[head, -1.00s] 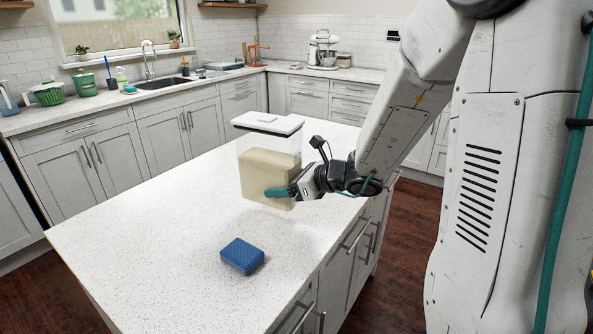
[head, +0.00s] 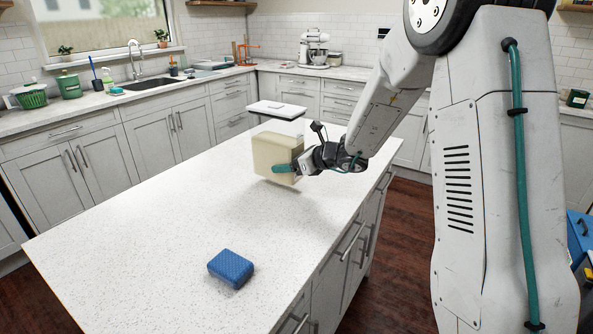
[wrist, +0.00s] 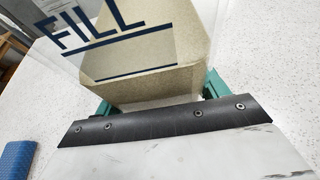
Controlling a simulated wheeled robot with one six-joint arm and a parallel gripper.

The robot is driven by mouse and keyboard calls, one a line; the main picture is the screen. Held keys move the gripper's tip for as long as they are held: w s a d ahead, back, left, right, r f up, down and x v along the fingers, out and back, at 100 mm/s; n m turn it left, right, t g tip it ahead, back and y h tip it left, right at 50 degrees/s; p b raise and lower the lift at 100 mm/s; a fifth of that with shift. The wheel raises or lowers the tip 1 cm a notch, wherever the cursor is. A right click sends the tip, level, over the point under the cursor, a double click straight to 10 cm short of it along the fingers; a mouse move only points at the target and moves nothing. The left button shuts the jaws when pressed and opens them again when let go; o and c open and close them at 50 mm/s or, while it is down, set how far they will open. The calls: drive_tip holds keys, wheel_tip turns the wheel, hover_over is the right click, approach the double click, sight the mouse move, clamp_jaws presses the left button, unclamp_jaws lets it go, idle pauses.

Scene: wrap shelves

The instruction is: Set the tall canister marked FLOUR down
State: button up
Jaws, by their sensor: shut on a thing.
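A tall clear canister (head: 277,153) with a white lid and pale beige contents is upright over the white speckled island top (head: 160,215). My gripper (head: 287,168) is shut on its lower part, with a teal finger along its side. In the wrist view the canister (wrist: 140,75) is between the teal fingers of my gripper (wrist: 160,98). Its wall there shows the word FILL and a dark line; no FLOUR marking is legible. A shadow lies below the canister, but I cannot tell whether its base touches the island.
A blue sponge-like block (head: 231,268) lies on the near part of the island and also shows in the wrist view (wrist: 15,165). The island top around the canister is mostly clear. Cabinets and a sink (head: 150,84) line the back.

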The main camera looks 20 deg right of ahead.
drive_tip(key=shift+w, duration=1)
drive_tip(key=shift+f, duration=1.8)
drive_tip(key=o, duration=1.7)
drive_tip(key=shift+f, duration=0.15)
